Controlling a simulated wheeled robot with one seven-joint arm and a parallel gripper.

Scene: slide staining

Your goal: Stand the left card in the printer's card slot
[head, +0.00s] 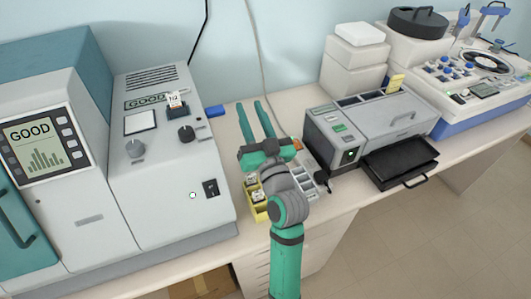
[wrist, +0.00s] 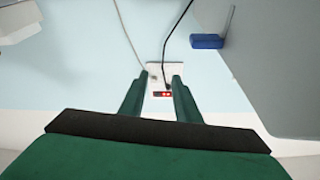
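My gripper (head: 254,106) is open and empty, its two green fingers apart and pointing at the back wall above the bench. In the wrist view the fingers (wrist: 158,82) have nothing between them. A small white card marked with black and orange (head: 175,99) stands upright at the top of the left machine (head: 160,165), beside its "GOOD" label. A yellow holder (head: 259,213) with small white labelled pieces lies under my arm, partly hidden. A grey printer-like unit (head: 385,125) with a yellow card (head: 395,82) standing up at its back is right of my gripper. I cannot tell which card is the left card.
A grey compartment tray (head: 307,187) lies beside my arm. A black tray (head: 400,162) juts from the grey unit's front. A blue block (head: 215,111) shows beside the left machine, also in the wrist view (wrist: 207,41). White boxes (head: 352,65) stand behind the grey unit.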

